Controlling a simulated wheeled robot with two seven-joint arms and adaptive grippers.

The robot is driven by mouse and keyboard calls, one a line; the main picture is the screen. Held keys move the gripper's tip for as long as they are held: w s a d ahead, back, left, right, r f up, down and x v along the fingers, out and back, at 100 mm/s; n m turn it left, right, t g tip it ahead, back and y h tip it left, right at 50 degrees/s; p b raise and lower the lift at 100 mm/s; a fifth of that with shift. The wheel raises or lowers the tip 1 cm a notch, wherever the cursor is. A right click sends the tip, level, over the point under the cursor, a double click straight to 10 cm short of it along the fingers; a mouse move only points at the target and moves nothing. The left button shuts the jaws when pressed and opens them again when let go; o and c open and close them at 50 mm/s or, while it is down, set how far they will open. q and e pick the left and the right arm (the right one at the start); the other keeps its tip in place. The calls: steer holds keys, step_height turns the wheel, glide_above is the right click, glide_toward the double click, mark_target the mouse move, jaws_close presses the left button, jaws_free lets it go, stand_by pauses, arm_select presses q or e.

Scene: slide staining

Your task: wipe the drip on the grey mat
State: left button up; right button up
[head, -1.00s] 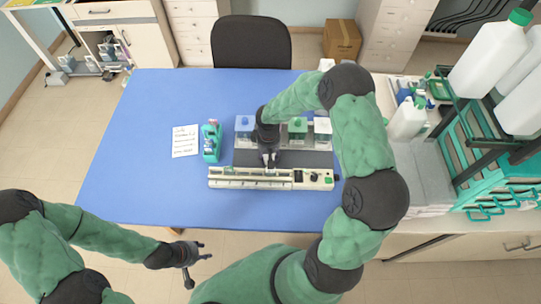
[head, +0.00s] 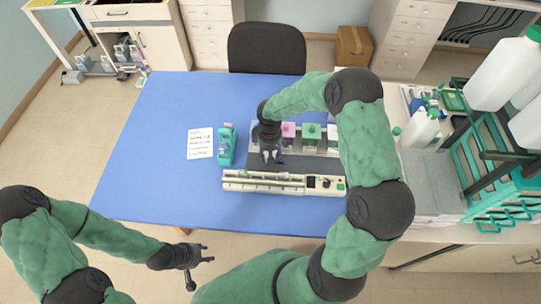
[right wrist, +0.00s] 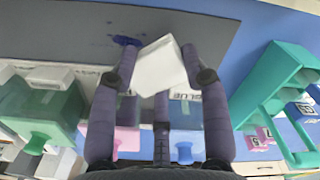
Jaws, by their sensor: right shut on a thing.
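The grey mat (head: 312,164) lies between the row of staining jars and a long white device, and fills the upper left of the right wrist view (right wrist: 60,22). A dark blue drip (right wrist: 126,41) shows on it in the right wrist view. My right gripper (head: 270,158) is over the left part of the mat. In the right wrist view (right wrist: 160,75) its fingers are shut on a white wipe (right wrist: 160,66), whose edge appears close beside the drip; I cannot tell whether it touches the mat. My left gripper (head: 200,268) is open and empty, off the table's front edge.
Jars with pink (head: 288,130) and green (head: 312,131) lids stand behind the mat. The white device (head: 284,182) lies in front. A teal rack (head: 227,146) and a written card (head: 200,143) are to the left. The blue table (head: 140,170) is clear further left.

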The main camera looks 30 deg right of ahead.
steer(key=shift+w+r+p, duration=0.1)
steer(key=shift+r+p, duration=0.35)
steer(key=shift+r, duration=0.45)
steer(key=shift+r+p, duration=0.45)
steer(key=shift+r, duration=0.45)
steer(key=shift+f, duration=0.1)
